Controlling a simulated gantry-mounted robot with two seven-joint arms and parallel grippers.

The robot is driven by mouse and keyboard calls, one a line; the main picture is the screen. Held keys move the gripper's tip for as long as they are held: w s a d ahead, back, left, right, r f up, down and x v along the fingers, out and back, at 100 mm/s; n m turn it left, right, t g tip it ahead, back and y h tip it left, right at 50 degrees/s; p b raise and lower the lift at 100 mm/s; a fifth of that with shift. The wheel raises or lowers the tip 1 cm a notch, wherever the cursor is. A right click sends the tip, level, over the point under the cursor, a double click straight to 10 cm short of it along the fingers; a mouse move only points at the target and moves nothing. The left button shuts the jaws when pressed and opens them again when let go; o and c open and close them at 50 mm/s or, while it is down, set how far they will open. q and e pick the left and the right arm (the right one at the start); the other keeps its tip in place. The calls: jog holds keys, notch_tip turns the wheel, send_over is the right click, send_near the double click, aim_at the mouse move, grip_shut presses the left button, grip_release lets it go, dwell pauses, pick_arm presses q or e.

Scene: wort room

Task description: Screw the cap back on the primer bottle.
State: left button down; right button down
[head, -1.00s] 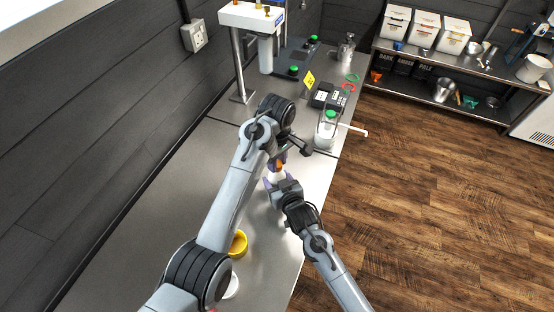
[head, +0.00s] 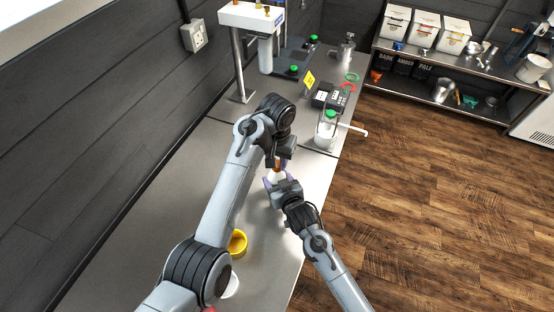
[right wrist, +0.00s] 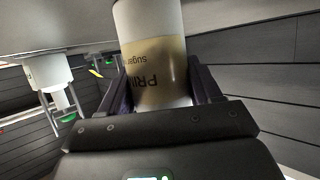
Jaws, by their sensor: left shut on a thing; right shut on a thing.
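The primer bottle (right wrist: 158,60) fills the middle of the right wrist view, pale with a tan lower band and upside-down lettering. My right gripper (right wrist: 165,88) is shut on it, one finger on each side. In the head view the right gripper (head: 274,183) holds the whitish bottle (head: 276,175) above the steel counter. My left gripper (head: 280,163) is directly over the bottle, shut on a small orange cap (head: 280,168). The cap is at the bottle's top. Whether its thread is engaged cannot be told; the fingers hide most of it.
A yellow ring-shaped thing (head: 238,242) and a white round thing (head: 231,287) lie on the counter (head: 180,200) beside my left arm. A green-topped dispenser bottle (head: 327,128) stands farther back, near a dark device (head: 329,97). The counter's right edge borders open floor.

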pick_arm(q)
jog(key=c, duration=0.8)
grip_release()
jog(key=shift+r, duration=2.3)
jog(key=shift+c, duration=0.4)
